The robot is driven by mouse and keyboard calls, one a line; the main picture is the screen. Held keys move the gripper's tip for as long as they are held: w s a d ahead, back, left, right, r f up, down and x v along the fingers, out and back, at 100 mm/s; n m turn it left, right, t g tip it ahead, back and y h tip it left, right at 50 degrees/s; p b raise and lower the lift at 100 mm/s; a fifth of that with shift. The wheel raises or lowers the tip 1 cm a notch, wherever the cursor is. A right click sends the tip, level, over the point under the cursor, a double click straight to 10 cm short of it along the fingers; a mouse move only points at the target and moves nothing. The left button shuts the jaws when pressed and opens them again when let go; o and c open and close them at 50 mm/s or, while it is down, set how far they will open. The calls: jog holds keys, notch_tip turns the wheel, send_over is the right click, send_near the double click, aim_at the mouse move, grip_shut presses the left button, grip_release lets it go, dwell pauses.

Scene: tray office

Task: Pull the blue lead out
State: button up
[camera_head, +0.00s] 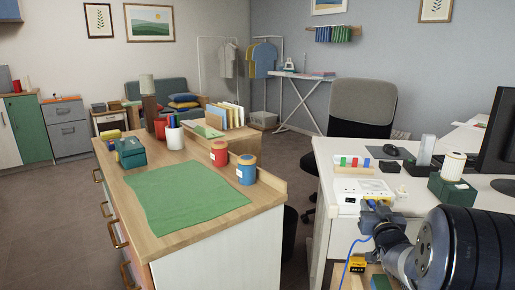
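A thin blue lead (351,249) shows at the front edge of the white desk. It curves down from beside my arm and past the desk's edge. Its upper end is hidden at my gripper, so I cannot see whether a plug sits in a socket. A white socket block (362,188) lies on the desk just behind. My gripper (372,215) is at the desk's front edge, close to the block and the top of the lead. Its fingers are small and partly hidden, so I cannot tell whether they are open or shut on the lead.
A white desk (332,157) holds a rack of coloured pieces (353,164), a dark green box (452,189) and a monitor (497,135). A yellow item (357,264) sits low below the desk edge. A wooden cabinet (215,258) with a green cloth (185,196) stands left, across a gap.

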dwell(0.8)
grip_shut()
jog(key=shift+s, duration=0.1)
dwell(0.4)
jog(key=shift+s+a+b, duration=0.2)
jog(key=shift+s+b, duration=0.15)
jog(key=shift+s, duration=1.1)
jog(key=shift+s+a+b, duration=0.15)
jog(key=shift+s+b, duration=0.15)
jog(key=shift+s, duration=1.15)
jog(key=shift+s+a, duration=0.2)
jog(key=shift+s, duration=1.3)
